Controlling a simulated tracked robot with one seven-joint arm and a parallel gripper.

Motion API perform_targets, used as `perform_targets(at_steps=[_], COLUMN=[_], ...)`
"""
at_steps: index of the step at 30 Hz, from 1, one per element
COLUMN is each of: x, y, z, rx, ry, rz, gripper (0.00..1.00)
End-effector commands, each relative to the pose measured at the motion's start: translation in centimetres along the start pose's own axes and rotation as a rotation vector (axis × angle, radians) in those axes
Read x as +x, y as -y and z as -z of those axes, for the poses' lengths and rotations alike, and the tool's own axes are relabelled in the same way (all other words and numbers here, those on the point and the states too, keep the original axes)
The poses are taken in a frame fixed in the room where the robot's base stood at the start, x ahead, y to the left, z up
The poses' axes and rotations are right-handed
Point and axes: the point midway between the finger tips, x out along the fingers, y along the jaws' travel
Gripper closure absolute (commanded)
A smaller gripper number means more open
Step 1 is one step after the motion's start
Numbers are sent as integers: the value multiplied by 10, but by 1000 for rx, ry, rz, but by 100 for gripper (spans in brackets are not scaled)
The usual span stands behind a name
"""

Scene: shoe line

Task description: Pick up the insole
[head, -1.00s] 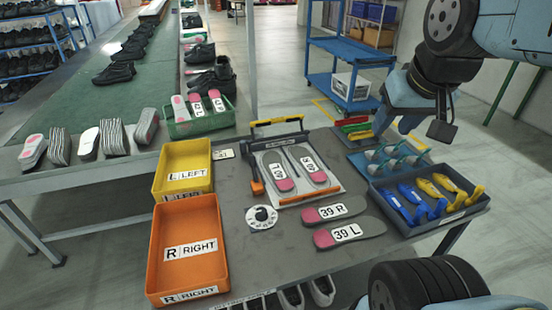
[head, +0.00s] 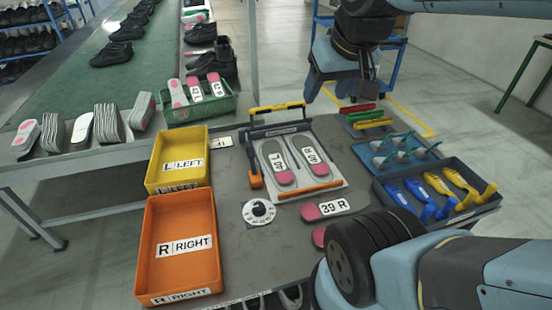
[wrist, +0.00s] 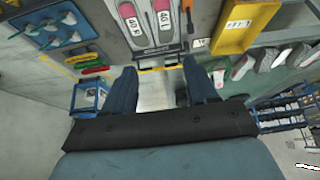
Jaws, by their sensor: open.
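A grey insole with a pink heel marked 39 R (head: 325,207) lies on the table in front of the fixture. A second insole (head: 319,236) lies nearer, mostly hidden behind my arm. Two more grey and pink insoles (head: 279,165) (head: 311,161) lie side by side in the fixture (head: 336,191); the wrist view shows them too, one on the left (wrist: 131,27) and one on the right (wrist: 164,22). My gripper (head: 340,97) is open and empty, above the table's back edge behind the fixture. In the wrist view its fingers (wrist: 161,72) are spread and nothing is between them.
A yellow LEFT bin (head: 180,145) and an orange RIGHT bin (head: 178,270) stand at the left. A green crate (head: 198,108) holds insoles. A grey tray (head: 465,209) of blue and yellow tools and a blue tray (head: 383,163) are at the right. A dial (head: 259,212) lies mid-table.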

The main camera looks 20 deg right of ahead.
Motion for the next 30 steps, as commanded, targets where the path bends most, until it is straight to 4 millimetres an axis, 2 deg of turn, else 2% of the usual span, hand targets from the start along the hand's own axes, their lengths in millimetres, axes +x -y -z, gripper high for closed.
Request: perform_targets(at_steps=[1, 3, 5, 12, 20, 30], x=[3, 10, 17, 58, 111, 192], y=[0, 0, 13, 15, 17, 20], z=[3, 10, 16, 48, 75, 98], rx=[0, 0, 2, 5, 8, 12], ry=[10, 25, 42, 125, 212, 325], rz=[4, 11, 19, 48, 65, 59], gripper=[37, 31, 25, 3, 3, 3])
